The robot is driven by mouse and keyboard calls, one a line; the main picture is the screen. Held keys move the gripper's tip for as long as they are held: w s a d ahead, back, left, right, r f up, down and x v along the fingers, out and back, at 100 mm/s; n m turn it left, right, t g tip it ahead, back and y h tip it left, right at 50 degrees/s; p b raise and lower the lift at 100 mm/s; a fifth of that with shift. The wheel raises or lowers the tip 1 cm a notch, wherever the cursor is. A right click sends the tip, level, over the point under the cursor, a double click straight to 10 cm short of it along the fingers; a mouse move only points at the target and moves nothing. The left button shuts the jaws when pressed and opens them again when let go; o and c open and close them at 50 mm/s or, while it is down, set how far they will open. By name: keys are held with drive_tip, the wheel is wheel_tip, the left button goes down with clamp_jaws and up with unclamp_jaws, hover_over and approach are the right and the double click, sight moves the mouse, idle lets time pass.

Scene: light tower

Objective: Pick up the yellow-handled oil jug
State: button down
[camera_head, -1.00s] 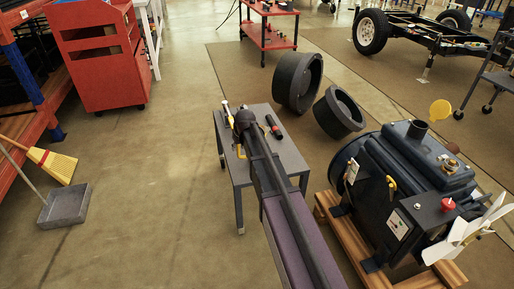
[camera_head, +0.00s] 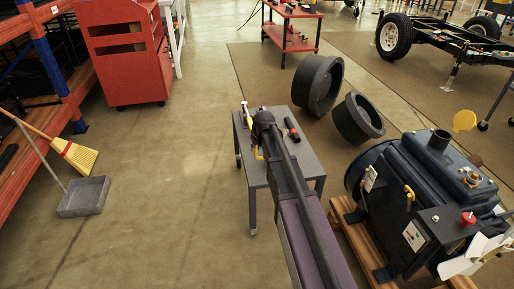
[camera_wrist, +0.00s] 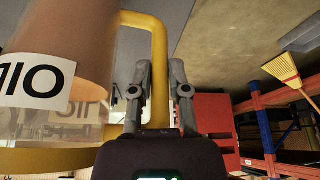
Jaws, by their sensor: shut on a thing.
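The oil jug (camera_wrist: 85,35) fills the left of the wrist view. It has a clear body with orange-brown contents and a white label with black letters, partly cut off by the frame. Its yellow handle (camera_wrist: 160,105) runs between the two fingers of my gripper (camera_wrist: 161,68), which is shut on it. In the head view, my gripper (camera_head: 260,128) is at the left part of a small grey table (camera_head: 308,160), and my arm hides most of the jug. A bit of yellow (camera_head: 258,153) shows beside the gripper. I cannot tell whether the jug touches the table.
A dark tool (camera_head: 292,128) lies on the table. An engine (camera_head: 430,190) on a wooden pallet (camera_head: 350,225) stands close on the right. A red cabinet (camera_head: 125,60), broom (camera_head: 78,155) and dustpan (camera_head: 84,196) are left, with clear floor between.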

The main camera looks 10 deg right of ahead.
drive_tip(key=shift+r, duration=0.25)
drive_tip(key=shift+r+p, duration=1.5)
drive_tip(key=shift+p, duration=0.25)
drive_tip(key=s+d+r+p, duration=0.1)
drive_tip(key=s+d, duration=0.7)
drive_tip(key=d, duration=0.5)
drive_tip(key=shift+s, duration=0.35)
drive_tip(key=shift+s+d+r, duration=0.1)
drive_tip(key=shift+d, duration=0.05)
